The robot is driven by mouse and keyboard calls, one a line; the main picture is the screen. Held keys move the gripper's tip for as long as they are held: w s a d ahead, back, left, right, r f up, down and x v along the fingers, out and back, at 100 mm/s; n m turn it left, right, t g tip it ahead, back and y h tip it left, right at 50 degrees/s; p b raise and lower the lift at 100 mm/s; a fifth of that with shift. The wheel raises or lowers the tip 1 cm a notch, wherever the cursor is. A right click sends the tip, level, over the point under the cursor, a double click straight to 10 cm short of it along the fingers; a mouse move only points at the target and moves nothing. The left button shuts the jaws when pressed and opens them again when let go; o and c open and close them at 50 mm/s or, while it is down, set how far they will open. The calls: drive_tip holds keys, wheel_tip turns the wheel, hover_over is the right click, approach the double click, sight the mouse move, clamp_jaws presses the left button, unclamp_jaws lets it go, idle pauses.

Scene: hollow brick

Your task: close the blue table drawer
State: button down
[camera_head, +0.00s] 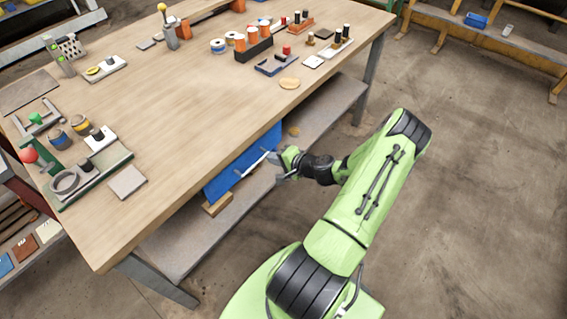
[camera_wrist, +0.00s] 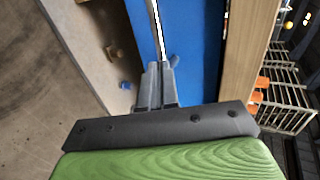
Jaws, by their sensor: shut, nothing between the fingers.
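The blue drawer front (camera_head: 238,168) is under the near edge of the wooden table. It also fills the upper middle of the wrist view (camera_wrist: 199,50). Its pale bar handle (camera_head: 252,164) runs along the front; in the wrist view the bar (camera_wrist: 158,28) rises from my fingertips. My gripper (camera_head: 276,165) is at the right end of the handle, in front of the drawer. Its fingers (camera_wrist: 158,72) are together with nothing between them. I cannot tell whether they touch the handle or the panel. The tabletop hides the drawer's inside and how far it stands out.
The wooden tabletop (camera_head: 190,100) holds several tools and parts along its far and left sides. A grey lower shelf (camera_head: 180,237) lies below the drawer, with a small wooden block (camera_head: 217,205) near the panel's lower left corner. The concrete floor to the right is clear.

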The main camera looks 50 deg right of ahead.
sight(257, 149)
drive_tip(key=shift+w, duration=0.15)
drive_tip(key=w, duration=0.4)
drive_tip(key=shift+w+r, duration=0.1)
drive_tip(key=shift+w, duration=0.05)
idle(0.4)
